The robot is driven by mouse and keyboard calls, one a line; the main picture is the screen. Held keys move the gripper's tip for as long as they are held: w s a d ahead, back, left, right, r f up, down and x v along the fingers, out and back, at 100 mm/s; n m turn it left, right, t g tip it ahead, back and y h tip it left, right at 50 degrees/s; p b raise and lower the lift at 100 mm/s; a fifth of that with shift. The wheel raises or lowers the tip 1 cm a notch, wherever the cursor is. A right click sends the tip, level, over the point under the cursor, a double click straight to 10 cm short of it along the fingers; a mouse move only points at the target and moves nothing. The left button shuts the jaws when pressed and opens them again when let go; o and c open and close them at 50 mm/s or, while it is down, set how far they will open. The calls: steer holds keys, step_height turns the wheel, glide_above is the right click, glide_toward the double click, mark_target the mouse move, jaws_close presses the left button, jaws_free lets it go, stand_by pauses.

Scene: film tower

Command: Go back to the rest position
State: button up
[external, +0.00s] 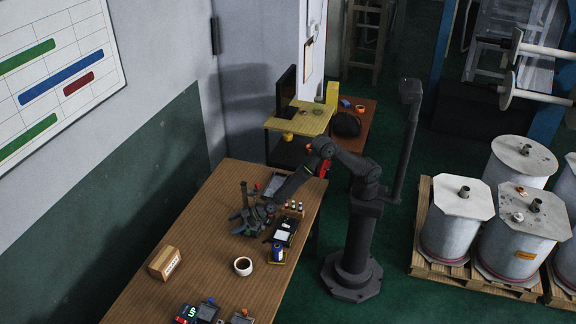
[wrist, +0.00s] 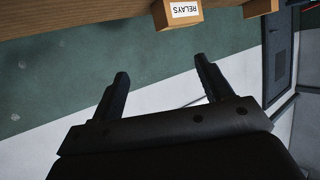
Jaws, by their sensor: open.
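My gripper (external: 240,214) is over the far part of the wooden table in the external view, at the end of my bent dark arm. In the wrist view my gripper (wrist: 160,85) shows two dark fingers spread wide apart with nothing between them. The wrist view looks toward the green and white wall. A cardboard box labelled RELAYS (wrist: 178,12) shows at the top of that view, beyond the fingers and apart from them.
On the wooden table (external: 215,205) stand a cardboard box (external: 164,262), a cup of dark liquid (external: 243,266), a blue-and-white can (external: 277,252) and a dark device (external: 285,232). Small devices (external: 207,312) lie at the near edge. The wall (external: 150,180) borders the table's left. Drums on pallets stand right.

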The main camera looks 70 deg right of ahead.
steer(key=f, duration=0.5)
steer(key=w+f, duration=0.1)
steer(key=f, duration=0.2)
steer(key=shift+w+a+f, duration=0.1)
steer(key=shift+a+f, duration=0.1)
step_height(320, 180, up, 8)
steer(key=s+d+r, duration=0.1)
steer(key=s+d, duration=0.4)
steer(key=s, duration=0.6)
steer(key=shift+d+r, duration=0.15)
